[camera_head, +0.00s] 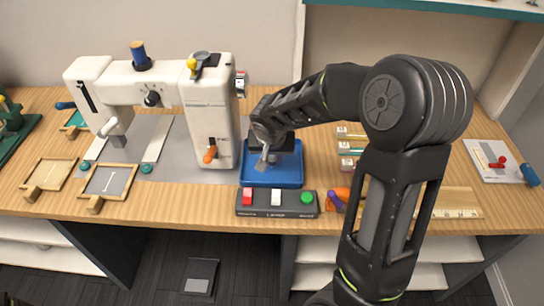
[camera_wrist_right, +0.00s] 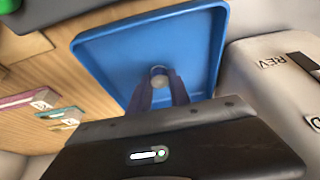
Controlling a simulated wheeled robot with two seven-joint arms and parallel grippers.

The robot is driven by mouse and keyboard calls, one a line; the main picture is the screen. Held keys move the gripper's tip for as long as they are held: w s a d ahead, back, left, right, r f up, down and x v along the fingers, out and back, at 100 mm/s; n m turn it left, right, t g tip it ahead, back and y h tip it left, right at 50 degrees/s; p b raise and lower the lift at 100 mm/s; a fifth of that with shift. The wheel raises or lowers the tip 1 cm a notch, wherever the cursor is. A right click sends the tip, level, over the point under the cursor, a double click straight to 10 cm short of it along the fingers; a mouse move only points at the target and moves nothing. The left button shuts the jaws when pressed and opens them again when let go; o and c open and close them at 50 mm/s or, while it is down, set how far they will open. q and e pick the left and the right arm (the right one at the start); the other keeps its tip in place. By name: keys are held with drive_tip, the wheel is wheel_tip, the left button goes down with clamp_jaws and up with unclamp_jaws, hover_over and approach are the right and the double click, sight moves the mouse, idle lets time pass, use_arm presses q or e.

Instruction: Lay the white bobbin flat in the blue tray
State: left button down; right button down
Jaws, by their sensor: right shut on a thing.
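The blue tray (camera_head: 290,178) lies on the table to the right of the sewing machine. It also fills the middle of the right wrist view (camera_wrist_right: 110,58). My right gripper (camera_head: 264,160) reaches down over the tray. In the right wrist view its two fingers are close together around a small pale round thing (camera_wrist_right: 159,71), which looks like the end of the white bobbin. Most of the bobbin is hidden by the fingers, and I cannot tell whether it touches the tray floor. My left gripper is not in view.
The white sewing machine (camera_head: 208,115) stands close to the tray's left side. A dark button box (camera_head: 262,210) lies in front of the tray. Small labelled packets (camera_head: 350,150) lie to its right. My right arm covers part of the table's right side.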

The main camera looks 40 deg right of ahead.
drive_tip(key=shift+f, duration=0.15)
drive_tip(key=c, duration=1.2)
unclamp_jaws()
drive_tip(key=shift+r, duration=0.3)
drive_tip(key=v, duration=1.1)
drive_tip(key=shift+s+a+r, duration=0.15)
drive_tip(key=shift+a+r, duration=0.05)
drive_tip(key=shift+r, duration=0.1)
